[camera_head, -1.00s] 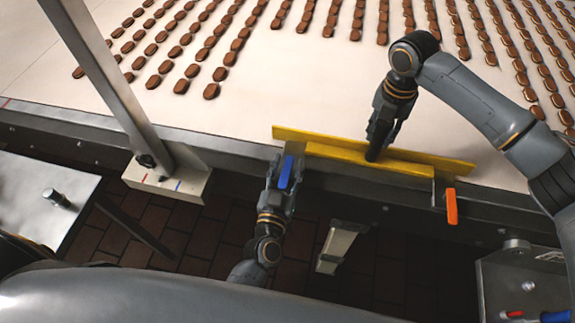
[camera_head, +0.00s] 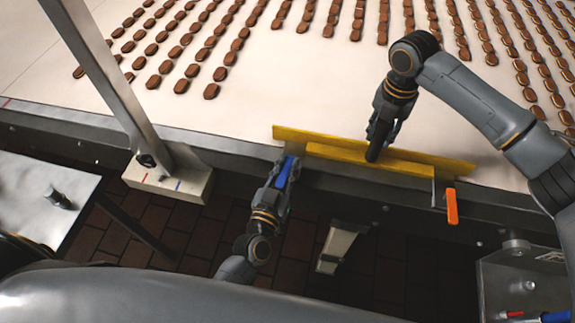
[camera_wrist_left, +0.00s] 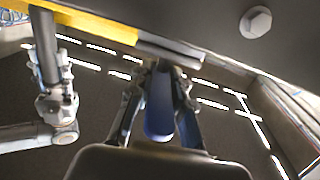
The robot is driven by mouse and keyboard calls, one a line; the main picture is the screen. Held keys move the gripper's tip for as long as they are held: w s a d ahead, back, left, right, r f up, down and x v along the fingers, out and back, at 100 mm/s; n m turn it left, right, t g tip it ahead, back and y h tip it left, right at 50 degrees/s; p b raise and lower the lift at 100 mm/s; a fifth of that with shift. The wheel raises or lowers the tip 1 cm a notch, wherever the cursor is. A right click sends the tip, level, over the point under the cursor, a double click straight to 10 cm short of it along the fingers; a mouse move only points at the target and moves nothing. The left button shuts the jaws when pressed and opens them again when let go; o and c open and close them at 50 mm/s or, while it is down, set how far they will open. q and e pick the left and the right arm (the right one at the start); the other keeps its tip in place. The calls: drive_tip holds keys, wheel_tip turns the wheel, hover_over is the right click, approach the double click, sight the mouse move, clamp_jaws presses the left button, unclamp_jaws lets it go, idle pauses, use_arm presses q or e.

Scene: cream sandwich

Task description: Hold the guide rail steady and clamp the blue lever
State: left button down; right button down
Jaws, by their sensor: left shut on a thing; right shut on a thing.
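The yellow guide rail (camera_head: 440,160) runs along the near edge of the cream belt; part of it shows at the top left of the left wrist view (camera_wrist_left: 90,20). My right gripper (camera_head: 375,150) comes down on the rail near its middle and is shut on it; its fingertips are partly hidden. The blue lever (camera_head: 284,172) hangs at the rail's left end. My left gripper (camera_head: 284,175) is shut on the lever from below. In the left wrist view, the blue lever (camera_wrist_left: 160,108) lies between the two fingers.
An orange lever (camera_head: 452,206) hangs at the rail's right end. Rows of brown biscuits (camera_head: 210,91) lie on the cream belt (camera_head: 290,80). A slanted grey post (camera_head: 112,85) stands at left on a pale block (camera_head: 160,180). A metal table (camera_head: 40,190) is at far left.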

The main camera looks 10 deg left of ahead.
use_arm(q)
drive_tip(key=m+g+h, duration=0.1)
drive_tip(key=m+h, duration=0.1)
drive_tip(key=h, duration=0.1)
drive_tip(key=m+g+h, duration=0.1)
drive_tip(key=m+h, duration=0.1)
drive_tip(key=h, duration=0.1)
drive_tip(key=a+m+g+h, duration=0.1)
drive_tip(key=m+h, duration=0.1)
drive_tip(key=shift+w+r+h, duration=0.2)
drive_tip(key=shift+w+h, duration=0.1)
drive_tip(key=shift+h, duration=0.1)
drive_tip(key=m+g+h, duration=0.1)
drive_tip(key=g, duration=0.1)
drive_tip(key=m+g+h, duration=0.1)
drive_tip(key=m+h, duration=0.1)
drive_tip(key=m+g+h, duration=0.1)
drive_tip(key=g+h, duration=0.1)
drive_tip(key=shift+w+a+m+g, duration=0.25)
drive_tip(key=shift+w+m+g, duration=0.05)
drive_tip(key=shift+m, duration=0.1)
drive_tip(key=shift+g, duration=0.3)
drive_tip(key=c, duration=1.2)
unclamp_jaws()
drive_tip(key=shift+f, duration=0.15)
drive_tip(key=shift+s+a, duration=0.1)
drive_tip(key=shift+s+a, duration=0.1)
drive_tip(key=shift+a, duration=0.1)
drive_tip(key=v, duration=0.7)
